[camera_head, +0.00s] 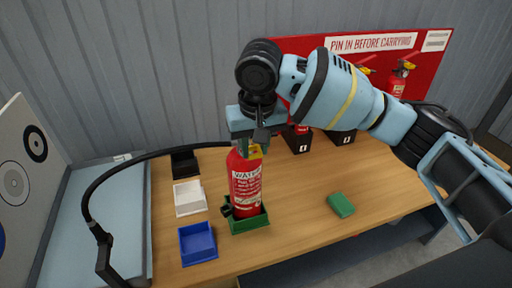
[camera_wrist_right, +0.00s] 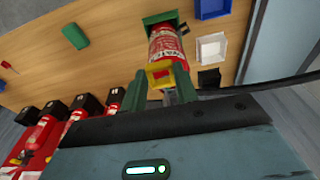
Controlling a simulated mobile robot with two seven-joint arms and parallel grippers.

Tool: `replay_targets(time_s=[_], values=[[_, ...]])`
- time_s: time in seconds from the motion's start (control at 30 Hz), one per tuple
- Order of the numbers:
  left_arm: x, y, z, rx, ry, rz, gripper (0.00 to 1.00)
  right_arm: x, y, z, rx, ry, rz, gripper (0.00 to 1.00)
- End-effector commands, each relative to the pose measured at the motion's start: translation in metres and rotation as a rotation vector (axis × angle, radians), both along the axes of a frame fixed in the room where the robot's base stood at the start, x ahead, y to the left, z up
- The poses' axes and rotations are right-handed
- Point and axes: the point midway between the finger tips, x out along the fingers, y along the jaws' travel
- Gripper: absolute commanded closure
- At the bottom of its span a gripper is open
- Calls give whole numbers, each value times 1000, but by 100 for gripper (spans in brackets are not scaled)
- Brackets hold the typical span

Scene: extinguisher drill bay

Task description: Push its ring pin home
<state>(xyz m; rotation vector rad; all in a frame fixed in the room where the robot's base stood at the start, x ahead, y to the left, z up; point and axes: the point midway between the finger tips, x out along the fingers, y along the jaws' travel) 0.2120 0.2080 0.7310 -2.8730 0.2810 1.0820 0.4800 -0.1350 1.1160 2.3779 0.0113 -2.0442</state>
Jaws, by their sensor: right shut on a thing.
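A red extinguisher (camera_head: 246,185) with a white label reading WATER stands upright in a green tray (camera_head: 250,226). It also shows in the right wrist view (camera_wrist_right: 166,45), with a yellow part at its top. My right gripper (camera_head: 254,138) is directly above it, pointing down. In the wrist view its two green fingers (camera_wrist_right: 161,85) lie on either side of the yellow part, shut on the extinguisher's head. The gripper hides most of the head, and I cannot make out the ring pin. My left gripper is not in view.
A blue tray (camera_head: 198,244), a white tray (camera_head: 189,198) and a black tray (camera_head: 184,163) stand left of the extinguisher. A black hose (camera_head: 130,160) arcs leftward. A green block (camera_head: 341,205) lies right on bare table. More extinguishers (camera_head: 400,79) are by the red sign.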

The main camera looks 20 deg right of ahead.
Motion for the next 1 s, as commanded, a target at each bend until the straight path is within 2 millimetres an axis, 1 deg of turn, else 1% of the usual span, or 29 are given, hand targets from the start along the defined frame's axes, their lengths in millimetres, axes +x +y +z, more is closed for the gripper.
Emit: replay_targets(time_s=[1.0], values=[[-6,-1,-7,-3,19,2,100,35,1,0,0,0,0,100]])
